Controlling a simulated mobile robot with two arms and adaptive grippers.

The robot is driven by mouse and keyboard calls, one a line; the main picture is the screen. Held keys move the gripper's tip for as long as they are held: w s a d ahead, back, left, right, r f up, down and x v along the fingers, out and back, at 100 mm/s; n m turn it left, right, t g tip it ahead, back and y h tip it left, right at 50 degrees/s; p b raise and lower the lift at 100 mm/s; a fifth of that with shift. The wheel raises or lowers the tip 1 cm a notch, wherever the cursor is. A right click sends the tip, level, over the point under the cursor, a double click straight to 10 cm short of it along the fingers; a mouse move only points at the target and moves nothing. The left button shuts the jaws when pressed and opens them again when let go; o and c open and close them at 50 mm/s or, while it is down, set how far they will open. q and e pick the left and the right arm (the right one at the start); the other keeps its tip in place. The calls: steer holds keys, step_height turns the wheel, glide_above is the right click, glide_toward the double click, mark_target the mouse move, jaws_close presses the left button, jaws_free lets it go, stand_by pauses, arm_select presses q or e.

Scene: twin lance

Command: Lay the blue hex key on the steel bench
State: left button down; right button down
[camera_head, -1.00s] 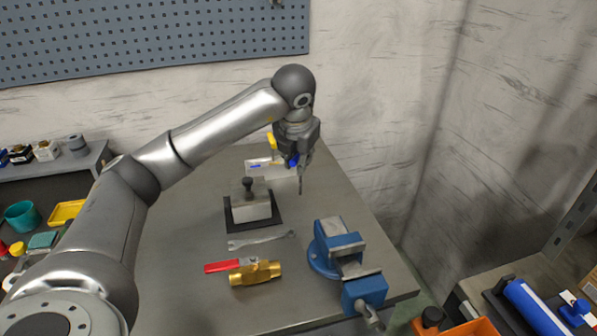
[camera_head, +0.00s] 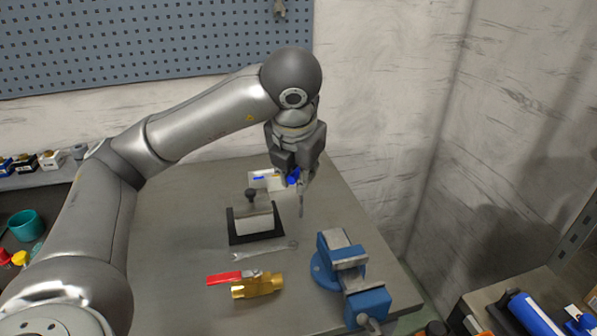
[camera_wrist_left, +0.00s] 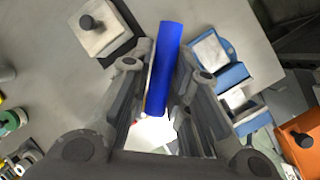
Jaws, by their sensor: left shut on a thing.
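My left gripper (camera_head: 297,186) is shut on the blue hex key (camera_head: 293,177), above the far part of the steel bench (camera_head: 180,219). In the left wrist view, the hex key (camera_wrist_left: 166,62) shows as a long blue bar between the two fingers (camera_wrist_left: 160,98). In the head view most of it is hidden by the gripper, and I cannot tell its height above the bench. My right gripper is not in view.
A block with a dark knob (camera_head: 254,219) on a black base, a wrench (camera_head: 265,251), a red-handled brass valve (camera_head: 257,287) and a blue vise (camera_head: 347,272) stand on the bench. A white box (camera_head: 266,180) is behind the gripper. The bench's left part is bare.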

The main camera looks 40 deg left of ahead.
arm_select(q)
steer(key=shift+w+d+f+m+p, duration=0.2)
steer(key=shift+w+m+p, duration=0.15)
steer(key=shift+m, duration=0.2)
steer(key=shift+w+d+f+m+p, duration=0.15)
steer(key=shift+w+m+p, duration=0.1)
steer(key=shift+m+p, duration=0.25)
steer(key=w+f+m+t+h+p, duration=0.35)
steer(key=w+m+p, duration=0.35)
steer(key=m, duration=0.7)
steer(key=w+a+f+m+t+h+p, duration=0.1)
steer(key=a+m+h+p, duration=0.2)
steer(key=a+m+p, duration=0.35)
steer(key=shift+m, duration=0.3)
steer(key=shift+w+a+f+b, duration=0.1)
steer(key=shift+a+f+b, duration=0.1)
steer(key=shift+f+b, duration=1.85)
steer(key=shift+a+f+b, duration=0.15)
steer(key=shift+f+b, duration=0.75)
steer(key=shift+f, duration=2.15)
steer(key=c, duration=1.5)
jaws_free()
